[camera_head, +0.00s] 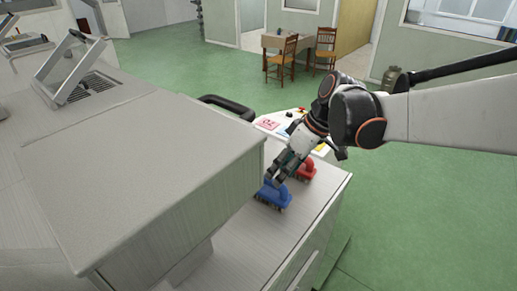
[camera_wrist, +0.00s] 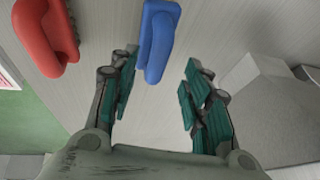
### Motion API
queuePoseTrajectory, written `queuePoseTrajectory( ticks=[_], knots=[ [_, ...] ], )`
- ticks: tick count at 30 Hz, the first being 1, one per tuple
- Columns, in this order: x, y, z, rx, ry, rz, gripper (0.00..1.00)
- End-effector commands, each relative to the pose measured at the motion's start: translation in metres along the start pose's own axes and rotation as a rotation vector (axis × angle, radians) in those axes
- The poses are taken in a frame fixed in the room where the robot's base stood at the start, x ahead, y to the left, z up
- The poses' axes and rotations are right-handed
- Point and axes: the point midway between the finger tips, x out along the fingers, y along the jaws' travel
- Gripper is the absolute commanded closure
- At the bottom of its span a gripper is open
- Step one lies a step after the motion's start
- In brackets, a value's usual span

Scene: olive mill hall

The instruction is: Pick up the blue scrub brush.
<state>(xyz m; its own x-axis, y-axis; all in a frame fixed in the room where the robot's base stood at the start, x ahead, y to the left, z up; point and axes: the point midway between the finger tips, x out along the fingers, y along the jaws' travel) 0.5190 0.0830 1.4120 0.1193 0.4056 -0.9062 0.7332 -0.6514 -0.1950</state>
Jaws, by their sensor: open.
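The blue scrub brush (camera_head: 272,194) lies on a light wooden surface (camera_head: 240,239), close to the tall cabinet's edge. It also shows in the wrist view (camera_wrist: 158,38), at the top middle, with its near end by the gap between my fingers. My gripper (camera_head: 276,174) reaches down from the right, over or beside the brush. In the wrist view my gripper (camera_wrist: 155,92) is open, with green finger pads on both sides and nothing held between them. The brush's near end is closer to the left finger; I cannot tell whether they touch.
A red scrub brush (camera_head: 305,170) lies just beyond the blue one; it is left of it in the wrist view (camera_wrist: 45,35). A tall grey cabinet (camera_head: 170,160) stands left of the brushes. A table (camera_head: 292,43) with chairs is far back. Green floor is open at right.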

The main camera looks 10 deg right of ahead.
Motion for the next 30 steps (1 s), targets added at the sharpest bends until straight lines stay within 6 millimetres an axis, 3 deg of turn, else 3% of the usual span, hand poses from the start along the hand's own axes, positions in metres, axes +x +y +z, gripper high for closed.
queuePoseTrajectory(
  ticks=[10,20,26,30],
  knots=[
    [0.042,0.002,-0.005,-0.002,0.0,0.0,0.56],
    [0.049,0.002,-0.005,0.0,0.0,0.0,0.56],
    [0.048,0.002,-0.005,0.0,0.0,0.0,1.0],
    [0.048,0.002,-0.005,0.0,0.0,0.0,1.0]
  ],
)
